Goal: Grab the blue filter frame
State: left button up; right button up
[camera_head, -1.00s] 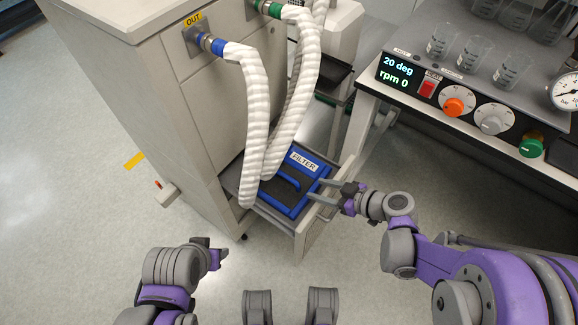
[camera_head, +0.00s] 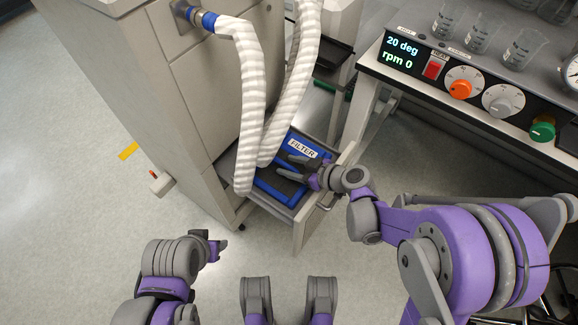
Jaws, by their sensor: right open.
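The blue filter frame (camera_head: 310,148) lies in the open drawer (camera_head: 300,229) of the cabinet, with a white FILTER label on its far edge. My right gripper (camera_head: 286,165) is open over the filter, its fingers pointing left near the blue handle (camera_head: 284,170). The fingers and wrist hide part of the frame and handle, and I cannot tell whether they touch it. My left gripper (camera_head: 222,247) is low in the view, over the floor to the left of the drawer. Its fingers are too small and end-on to tell if they are open.
White ribbed hoses (camera_head: 254,100) hang down over the left side of the drawer. The cabinet (camera_head: 130,80) stands on the left. A bench with a control panel (camera_head: 465,85) and glass beakers (camera_head: 483,32) is at the upper right.

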jog(key=shift+a, duration=0.1)
grip_shut()
dwell(1.3)
